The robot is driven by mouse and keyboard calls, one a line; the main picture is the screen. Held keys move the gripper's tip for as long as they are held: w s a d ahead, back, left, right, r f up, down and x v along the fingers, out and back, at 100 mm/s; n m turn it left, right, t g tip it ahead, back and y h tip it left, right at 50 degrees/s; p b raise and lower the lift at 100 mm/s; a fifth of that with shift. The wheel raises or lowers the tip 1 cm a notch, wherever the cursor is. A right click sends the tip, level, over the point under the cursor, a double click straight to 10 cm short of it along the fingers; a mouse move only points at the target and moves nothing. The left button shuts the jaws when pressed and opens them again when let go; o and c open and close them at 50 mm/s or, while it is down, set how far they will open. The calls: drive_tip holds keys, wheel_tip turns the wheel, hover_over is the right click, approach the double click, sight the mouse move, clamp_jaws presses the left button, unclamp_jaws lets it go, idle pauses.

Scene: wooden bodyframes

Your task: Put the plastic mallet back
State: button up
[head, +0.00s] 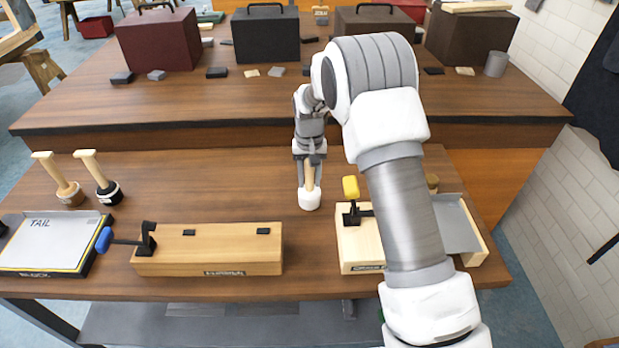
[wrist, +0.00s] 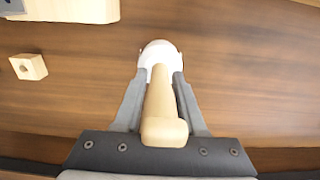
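The plastic mallet has a white head (head: 309,199) and a pale wooden handle. It is upright, handle up and head down, at the middle of the near bench; whether the head touches the bench top I cannot tell. My gripper (head: 311,168) points down over it. In the wrist view my gripper (wrist: 160,80) has one finger on each side of the handle (wrist: 160,105), close against it near the white head (wrist: 160,52). Two other mallets, one with a wooden head (head: 69,192) and one with a black head (head: 108,192), stand head down at the left.
A wooden fixture with a blue-handled clamp (head: 208,255) lies front left; another with a yellow-handled clamp (head: 360,250) lies at right, partly behind my arm. A tray marked TAIL (head: 45,245) is far left. The wrist view shows a small holed block (wrist: 28,66). Toolboxes (head: 265,38) stand behind.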

drive_tip(key=shift+o, duration=1.3)
drive_tip(key=shift+r, duration=0.1)
wheel_tip(320, 180, up, 11)
drive_tip(key=shift+r+p, duration=0.1)
drive_tip(key=shift+p, duration=0.25)
drive_tip(key=shift+s+d+r, duration=0.1)
drive_tip(key=shift+s+r, duration=0.05)
drive_tip(key=shift+r, duration=0.75)
drive_tip(key=s+d+r+t, duration=0.2)
drive_tip(key=s+d+r, duration=0.2)
drive_tip(key=s+r, duration=0.35)
drive_tip(key=s+d+r+t, duration=0.1)
drive_tip(key=s+d+r, duration=0.3)
drive_tip(key=s+r, duration=0.35)
drive_tip(key=s+d+f+t, duration=0.1)
drive_tip(key=s+d+t, duration=0.1)
drive_tip(key=s, duration=1.6)
drive_tip(key=shift+d+t, duration=0.3)
drive_tip(key=shift+d, duration=0.45)
